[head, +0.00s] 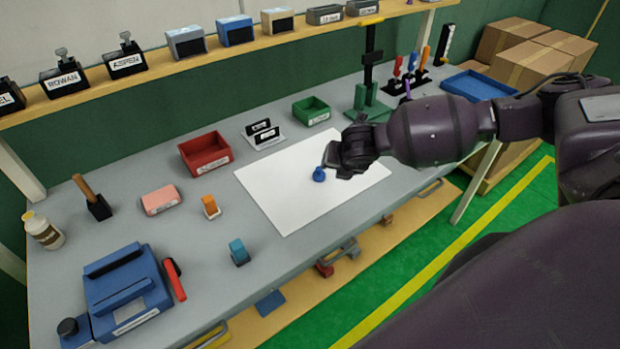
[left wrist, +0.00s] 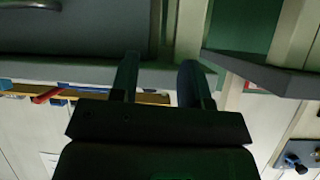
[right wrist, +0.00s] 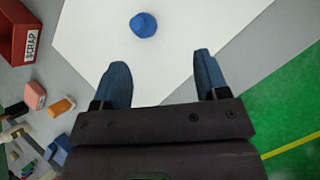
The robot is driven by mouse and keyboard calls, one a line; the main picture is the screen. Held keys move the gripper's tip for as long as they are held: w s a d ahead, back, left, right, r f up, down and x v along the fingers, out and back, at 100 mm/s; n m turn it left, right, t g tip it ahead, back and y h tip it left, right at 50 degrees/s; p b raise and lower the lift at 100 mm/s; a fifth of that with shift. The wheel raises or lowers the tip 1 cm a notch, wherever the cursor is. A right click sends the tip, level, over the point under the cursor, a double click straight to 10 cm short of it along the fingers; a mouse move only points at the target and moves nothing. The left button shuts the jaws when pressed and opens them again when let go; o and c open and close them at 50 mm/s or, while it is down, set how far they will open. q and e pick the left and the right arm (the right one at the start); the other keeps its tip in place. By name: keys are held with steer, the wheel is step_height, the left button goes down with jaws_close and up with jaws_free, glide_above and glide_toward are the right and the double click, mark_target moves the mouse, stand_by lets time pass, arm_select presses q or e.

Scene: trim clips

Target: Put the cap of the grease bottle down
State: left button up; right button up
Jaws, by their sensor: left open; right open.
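A small blue domed piece, which looks like the cap (head: 319,175), rests on the white mat (head: 290,205) in the head view. It also shows in the right wrist view (right wrist: 143,24), beyond the fingertips. My right gripper (head: 331,163) is open and empty, close to the blue cap but apart from it. Its two spread fingers show in the right wrist view (right wrist: 160,68). A pale bottle with a brown label and a yellowish top (head: 42,230), perhaps the grease bottle, stands at the bench's left end. My left gripper (left wrist: 158,72) is open and empty, away from the cap.
A red bin (head: 205,153), a green bin (head: 311,111) and a small label stand (head: 264,134) are behind the mat. Orange (head: 210,206) and teal (head: 239,252) pieces lie left of it. A green stand (head: 371,95) rises at the back. The mat's front is clear.

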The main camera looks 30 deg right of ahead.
mark_target(320, 171)
steer(key=shift+w+a+f+n+t+y, duration=0.15)
steer(key=shift+w+a+f+n, duration=0.1)
steer(key=shift+w+f+n, duration=0.65)
steer(key=shift+w+a+f+n+t+y, duration=0.15)
steer(key=shift+w+f+n, duration=0.35)
steer(key=shift+n, duration=0.65)
steer(key=shift+w+a+f+n+t+y, duration=0.1)
steer(key=shift+w+a+f+n+y, duration=0.15)
steer(key=shift+w+f+n, duration=0.5)
steer(key=shift+n, duration=0.3)
steer(key=shift+x, duration=2.45)
steer(key=shift+d, duration=0.1)
steer(key=shift+c, duration=0.5)
steer(key=c, duration=0.9)
step_height(320, 171, up, 20)
steer(key=shift+r, duration=0.1)
steer(key=shift+c, duration=0.2)
